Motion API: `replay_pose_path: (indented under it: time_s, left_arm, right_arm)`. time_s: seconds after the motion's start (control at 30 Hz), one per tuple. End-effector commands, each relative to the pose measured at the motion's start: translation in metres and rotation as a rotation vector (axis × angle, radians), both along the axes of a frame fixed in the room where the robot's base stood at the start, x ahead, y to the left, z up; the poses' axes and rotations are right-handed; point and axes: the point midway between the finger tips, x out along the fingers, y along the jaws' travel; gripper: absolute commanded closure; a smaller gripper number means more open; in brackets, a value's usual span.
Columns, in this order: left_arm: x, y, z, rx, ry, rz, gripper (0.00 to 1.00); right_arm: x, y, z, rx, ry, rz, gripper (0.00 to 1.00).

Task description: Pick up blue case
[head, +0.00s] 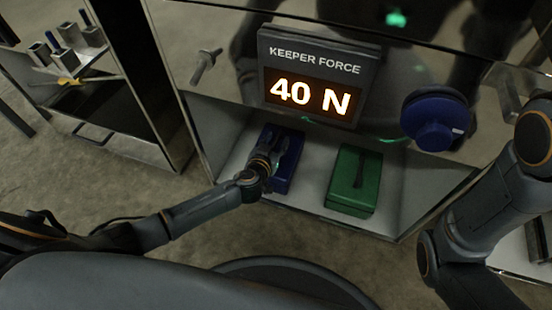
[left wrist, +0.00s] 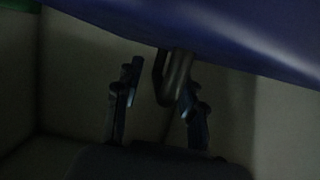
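The blue case (head: 284,175) lies on the lower shelf of the metal trailer, left of the green case. My left gripper (head: 276,150) is over it in the head view and covers part of it. In the left wrist view the blue case (left wrist: 230,30) fills the top, with a dark loop handle (left wrist: 172,78) below it. The fingers of my left gripper (left wrist: 160,100) are apart, with the handle between them. The handle is nearer the right finger; I cannot tell whether they touch. My right gripper is out of view; only its arm shows at the right.
A green case (head: 354,182) with a dark handle lies on the same shelf (head: 312,187). Above hang a "KEEPER FORCE 40 N" display (head: 312,77) and a blue round knob (head: 436,120). A side rack (head: 75,60) with metal tubes stands at left.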

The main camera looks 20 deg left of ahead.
Motion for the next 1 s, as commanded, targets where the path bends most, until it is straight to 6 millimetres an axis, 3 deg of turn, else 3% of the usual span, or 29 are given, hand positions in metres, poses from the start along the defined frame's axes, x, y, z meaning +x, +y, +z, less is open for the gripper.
replay_pose_path:
  time_s: [0.13, 0.33, 1.0]
  left_arm:
    - [0.0, 0.0, 0.0, 0.0, 0.0, -0.001, 0.6]
    - [0.0, 0.0, 0.0, 0.0, 0.0, -0.001, 1.0]
    - [0.005, 0.001, 0.011, -0.002, -0.006, -0.002, 1.0]
  right_arm:
    - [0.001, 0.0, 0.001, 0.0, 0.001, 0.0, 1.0]
    - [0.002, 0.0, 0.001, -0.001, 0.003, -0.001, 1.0]
    - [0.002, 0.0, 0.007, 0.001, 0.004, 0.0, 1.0]
